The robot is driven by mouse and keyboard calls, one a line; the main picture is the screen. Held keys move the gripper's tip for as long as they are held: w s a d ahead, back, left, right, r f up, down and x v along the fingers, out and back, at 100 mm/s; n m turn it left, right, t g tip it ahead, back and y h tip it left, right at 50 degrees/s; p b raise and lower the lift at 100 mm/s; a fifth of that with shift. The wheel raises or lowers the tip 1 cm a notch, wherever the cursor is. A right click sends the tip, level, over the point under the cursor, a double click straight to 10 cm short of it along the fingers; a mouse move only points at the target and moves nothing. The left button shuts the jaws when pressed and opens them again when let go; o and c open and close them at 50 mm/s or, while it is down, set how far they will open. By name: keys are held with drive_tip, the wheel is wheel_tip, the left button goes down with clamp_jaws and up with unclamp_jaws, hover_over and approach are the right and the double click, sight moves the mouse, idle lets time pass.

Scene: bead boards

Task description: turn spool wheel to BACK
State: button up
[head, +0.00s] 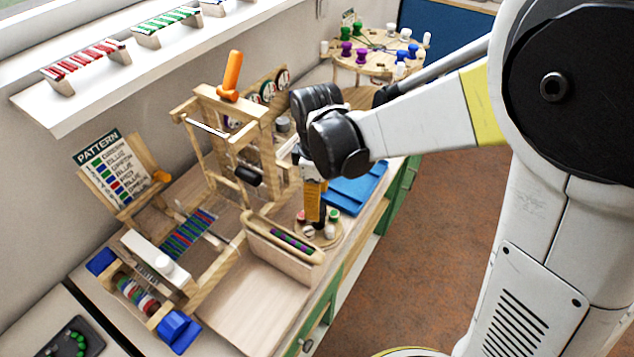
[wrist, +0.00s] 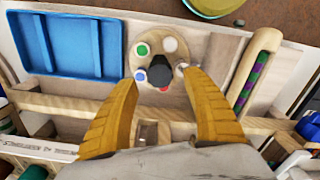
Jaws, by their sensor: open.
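The spool wheel is a small round wooden disc (wrist: 155,40) with coloured spools around a dark central knob (wrist: 161,69). In the wrist view its green spool (wrist: 142,49) is upper left, a white one (wrist: 170,44) upper right, a blue one (wrist: 140,74) lower left, and some red shows low by the knob. In the head view the wheel (head: 326,241) sits right of the loom, partly hidden by my gripper. My gripper (wrist: 158,78) is open over it, yellow fingers at either side of the knob; I cannot tell whether they touch it. No BACK label is readable.
A blue tray (wrist: 60,45) lies beside the wheel. A wooden holder with a green-and-purple beaded rod (head: 285,242) stands close on the other side. The wooden loom frame (head: 240,150) rises to the left. A round spool table (head: 372,50) is at the back.

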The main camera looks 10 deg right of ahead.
wheel_tip(320, 180, up, 9)
drive_tip(key=shift+f, duration=0.15)
idle(0.4)
drive_tip(key=s+d+r+m+t, duration=0.4)
drive_tip(key=s+d+m+t, duration=0.3)
drive_tip(key=s+d+m, duration=0.4)
drive_tip(key=d+m, duration=0.2)
drive_tip(key=m, duration=0.1)
drive_tip(key=shift+d, duration=0.4)
idle(0.4)
